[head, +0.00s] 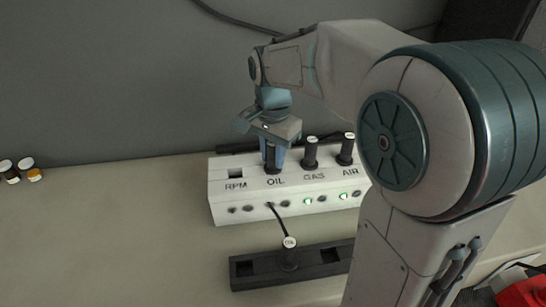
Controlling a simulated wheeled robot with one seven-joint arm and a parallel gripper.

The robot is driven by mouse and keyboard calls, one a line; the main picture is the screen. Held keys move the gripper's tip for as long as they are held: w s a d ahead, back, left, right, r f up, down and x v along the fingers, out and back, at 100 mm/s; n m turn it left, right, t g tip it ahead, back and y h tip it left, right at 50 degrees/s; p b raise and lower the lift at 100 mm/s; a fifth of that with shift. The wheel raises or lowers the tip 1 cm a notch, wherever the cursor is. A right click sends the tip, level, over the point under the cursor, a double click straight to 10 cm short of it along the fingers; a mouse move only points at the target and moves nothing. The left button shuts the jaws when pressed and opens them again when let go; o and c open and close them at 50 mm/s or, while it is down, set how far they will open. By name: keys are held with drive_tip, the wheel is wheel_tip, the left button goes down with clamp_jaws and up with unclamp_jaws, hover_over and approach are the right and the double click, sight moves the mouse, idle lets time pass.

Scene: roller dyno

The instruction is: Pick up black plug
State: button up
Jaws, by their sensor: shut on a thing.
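My gripper (271,148) points down over the white box (228,206), at the socket marked OIL. It is shut on a black plug (273,160), which stands upright at that socket; whether it is fully seated is hard to tell. Two more black plugs stand upright at GAS (311,153) and AIR (346,150). The RPM socket (236,174) is empty. A further black plug (289,257) with a pale round label and a cable stands in the black holder (242,281) in front of the box.
Two small jars (34,174) stand far left on the beige bench (110,230). The bench between them and the box is clear. The grey wall (110,80) is close behind the box. A red object (525,292) is at the lower right. My arm hides the box's right end.

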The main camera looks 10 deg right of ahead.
wheel_tip(320, 180, up, 5)
drive_tip(key=shift+f, duration=0.2)
drive_tip(key=s+d+r, duration=0.4)
drive_tip(key=d+r, duration=0.2)
drive_tip(key=d, duration=0.4)
drive_tip(key=w+a+r+p, duration=0.1)
drive_tip(key=a+p, duration=0.4)
drive_tip(key=a, duration=0.2)
drive_tip(key=shift+w+a+f+p, duration=0.5)
drive_tip(key=shift+a+f, duration=1.3)
drive_tip(key=shift+a, duration=0.2)
drive_tip(key=shift+w+a+f+p, duration=0.4)
drive_tip(key=shift+w+a+f, duration=0.05)
drive_tip(key=shift+a+f, duration=1.45)
drive_tip(key=shift+w+a+f+p, duration=0.5)
drive_tip(key=shift+a+f, duration=1.25)
drive_tip(key=shift+a, duration=0.3)
